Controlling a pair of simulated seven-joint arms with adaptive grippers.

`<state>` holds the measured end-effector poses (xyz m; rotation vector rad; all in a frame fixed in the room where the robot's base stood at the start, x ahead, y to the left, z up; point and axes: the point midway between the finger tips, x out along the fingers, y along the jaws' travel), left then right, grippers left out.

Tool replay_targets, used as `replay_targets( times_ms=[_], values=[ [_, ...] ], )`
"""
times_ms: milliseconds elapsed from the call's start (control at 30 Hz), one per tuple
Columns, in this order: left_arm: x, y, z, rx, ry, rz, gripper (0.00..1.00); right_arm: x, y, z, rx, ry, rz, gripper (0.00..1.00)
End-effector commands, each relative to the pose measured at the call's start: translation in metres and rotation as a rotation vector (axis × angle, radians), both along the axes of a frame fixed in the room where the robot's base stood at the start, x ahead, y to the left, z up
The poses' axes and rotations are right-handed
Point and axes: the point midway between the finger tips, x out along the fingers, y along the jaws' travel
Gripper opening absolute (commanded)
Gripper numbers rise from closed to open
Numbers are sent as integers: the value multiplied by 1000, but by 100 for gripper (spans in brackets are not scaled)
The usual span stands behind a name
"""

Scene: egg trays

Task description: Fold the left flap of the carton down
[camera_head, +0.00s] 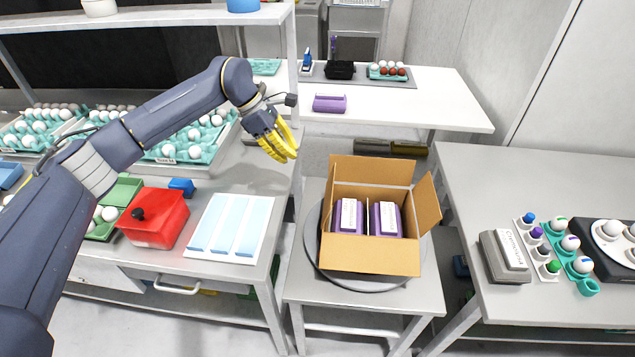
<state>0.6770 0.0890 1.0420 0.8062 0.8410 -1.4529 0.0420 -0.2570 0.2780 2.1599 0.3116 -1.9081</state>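The open brown cardboard carton (370,257) stands on a round grey turntable on the middle table. It holds two purple boxes with white labels (349,216) (387,219). Its back flap (372,170) stands up and its right flap (428,202) sticks up and outward. On the left side only a narrow strip of cardboard shows, so I cannot tell the left flap's exact angle. My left gripper (289,157), with yellow fingers, is in the air up and left of the carton, apart from it. Its fingers overlap in this view, and I see nothing held. My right gripper is out of view.
The round turntable (317,262) extends past the carton's base. The left table holds a red box (158,222), a white panel with pale blue strips (207,250) and egg trays. A right table (470,185) carries a grey labelled device (503,257) and coloured items. A purple carton (329,104) lies behind.

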Motion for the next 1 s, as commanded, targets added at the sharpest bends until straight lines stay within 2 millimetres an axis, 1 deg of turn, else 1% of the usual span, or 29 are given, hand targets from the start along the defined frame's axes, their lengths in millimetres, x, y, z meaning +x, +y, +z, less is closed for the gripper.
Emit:
replay_targets(
  times_ms=[133, 267, 367, 700, 833, 1000],
  values=[
    [0, -1, -1, -3, -33, -55, 0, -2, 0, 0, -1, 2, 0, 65],
    [0, -5, -9, -3, -39, -68, 0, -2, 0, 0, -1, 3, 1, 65],
    [-1, -12, -19, -4, -38, -68, 0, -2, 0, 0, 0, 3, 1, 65],
    [-4, -41, -71, -3, -36, -66, 0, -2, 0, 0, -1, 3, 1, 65],
    [-5, -51, -89, -3, -37, -65, 0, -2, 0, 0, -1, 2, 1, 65],
    [-6, -72, -93, -5, -39, -65, 0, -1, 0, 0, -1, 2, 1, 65]
  ],
)
